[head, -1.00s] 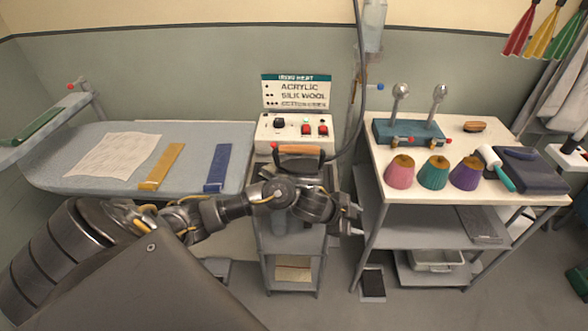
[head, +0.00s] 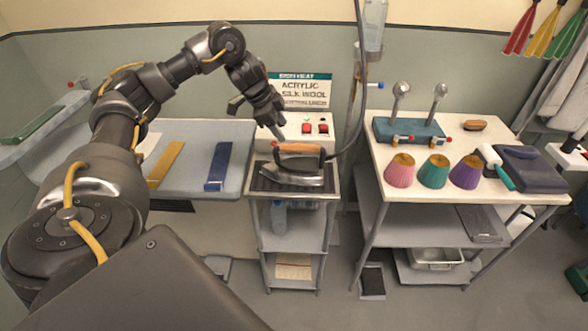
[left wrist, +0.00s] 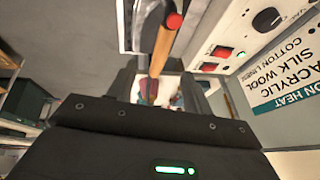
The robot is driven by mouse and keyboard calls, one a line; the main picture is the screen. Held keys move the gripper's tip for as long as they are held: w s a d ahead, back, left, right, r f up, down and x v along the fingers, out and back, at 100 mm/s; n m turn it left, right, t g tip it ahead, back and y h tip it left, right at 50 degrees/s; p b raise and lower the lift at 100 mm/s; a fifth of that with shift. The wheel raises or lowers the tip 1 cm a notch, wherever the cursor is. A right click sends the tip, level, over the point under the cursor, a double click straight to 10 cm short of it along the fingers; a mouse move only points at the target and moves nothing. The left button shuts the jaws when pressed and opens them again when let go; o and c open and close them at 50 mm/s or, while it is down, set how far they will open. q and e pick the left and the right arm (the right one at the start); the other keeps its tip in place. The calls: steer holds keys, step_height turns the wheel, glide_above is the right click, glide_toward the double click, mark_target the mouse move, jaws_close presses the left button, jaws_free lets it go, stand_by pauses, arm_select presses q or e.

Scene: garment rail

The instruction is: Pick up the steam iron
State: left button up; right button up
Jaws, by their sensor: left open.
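The steam iron (head: 295,179) has a silver body and a wooden handle (head: 300,148). It sits on a dark ribbed rest (head: 263,182) on top of a narrow grey stand. My left gripper (head: 258,121) is open and empty, above and a little left of the handle, pointing down. In the left wrist view the wooden handle (left wrist: 166,42) with a red end shows just beyond the open left gripper (left wrist: 160,88), apparently not gripped. The gap to the handle is hard to judge. My right gripper is not in view.
A control box (head: 310,130) with red switches and a heat sign (head: 300,90) stand behind the iron. A dark hose runs up from the iron's right. A white table (head: 440,190) with coloured cones is to the right; an ironing board (head: 196,180) is to the left.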

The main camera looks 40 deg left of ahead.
mark_target(293, 145)
arm_select(q)
steer(key=x, duration=0.5)
steer(key=shift+w+f, duration=0.15)
steer(key=shift+f, duration=0.15)
steer(key=shift+w+d+f, duration=0.1)
steer(key=shift+d+f, duration=0.05)
steer(key=shift+f, duration=0.05)
steer(key=p+x, duration=0.2)
steer(key=x, duration=0.1)
steer(key=shift+w+f, duration=0.2)
steer(key=shift+f, duration=0.1)
steer(key=shift+w+f, duration=0.2)
steer(key=shift+f, duration=0.3)
jaws_close()
stand_by(0.4)
steer(key=shift+r, duration=0.1)
